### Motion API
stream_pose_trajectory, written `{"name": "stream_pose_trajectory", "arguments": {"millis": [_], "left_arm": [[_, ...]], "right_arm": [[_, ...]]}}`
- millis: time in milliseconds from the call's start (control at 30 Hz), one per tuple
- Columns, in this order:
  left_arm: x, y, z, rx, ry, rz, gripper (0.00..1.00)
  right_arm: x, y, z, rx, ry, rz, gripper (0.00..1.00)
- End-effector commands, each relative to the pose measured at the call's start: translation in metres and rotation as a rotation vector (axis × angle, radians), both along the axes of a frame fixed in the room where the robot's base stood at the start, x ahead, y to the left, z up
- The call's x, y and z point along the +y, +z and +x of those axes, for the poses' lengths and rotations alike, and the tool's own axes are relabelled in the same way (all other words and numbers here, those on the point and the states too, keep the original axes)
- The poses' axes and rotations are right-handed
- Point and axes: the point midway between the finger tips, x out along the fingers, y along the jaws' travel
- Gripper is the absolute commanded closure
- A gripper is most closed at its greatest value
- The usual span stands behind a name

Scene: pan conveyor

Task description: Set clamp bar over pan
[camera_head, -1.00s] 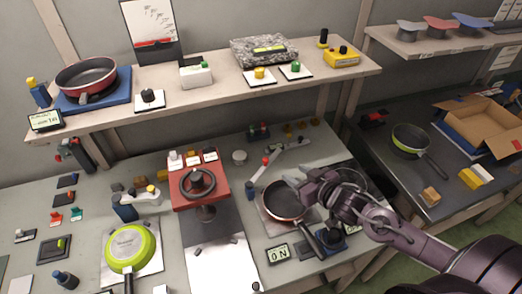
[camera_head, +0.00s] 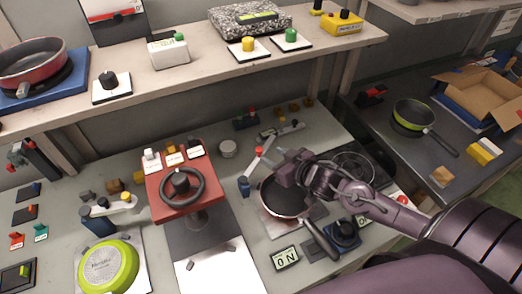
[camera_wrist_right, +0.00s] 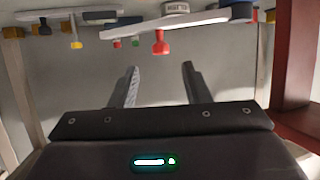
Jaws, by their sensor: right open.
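The pan (camera_head: 279,204), dark inside, sits on a plate on the bench with its black handle toward the front right. The clamp bar (camera_head: 262,158) is a pale bar with a red knob, behind and left of the pan, beside a small blue post (camera_head: 245,187). It lies off the pan. My right gripper (camera_head: 281,163) is over the pan's back edge, near the bar; its fingers are small in the head view. In the right wrist view, its fingers (camera_wrist_right: 158,85) are apart and empty, with the pale bar (camera_wrist_right: 178,25) and red knob (camera_wrist_right: 161,43) beyond the tips.
A red press with a black handwheel (camera_head: 182,190) stands left of the pan. A blue-based knob (camera_head: 344,233) and an ON sign (camera_head: 285,258) are in front. A shelf (camera_head: 215,70) runs along the back. A green pan (camera_head: 108,265) lies upside down at left.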

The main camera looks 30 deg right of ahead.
Motion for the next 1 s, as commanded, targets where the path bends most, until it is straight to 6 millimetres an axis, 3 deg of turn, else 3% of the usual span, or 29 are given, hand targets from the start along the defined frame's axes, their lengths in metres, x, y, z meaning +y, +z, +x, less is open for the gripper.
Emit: {"name": "stream_pose_trajectory", "arguments": {"millis": [400, 867, 1000], "left_arm": [[0.001, 0.006, -0.001, 0.001, 0.0, 0.001, 0.64], [0.001, 0.006, 0.001, -0.001, 0.001, 0.001, 0.64], [0.001, 0.006, 0.001, -0.002, 0.001, 0.0, 0.64]], "right_arm": [[0.01, -0.019, 0.049, -0.002, -0.001, 0.002, 0.57], [0.013, -0.024, 0.058, 0.0, 0.001, 0.002, 0.57], [0.013, -0.024, 0.058, 0.0, 0.001, 0.0, 0.75]]}}
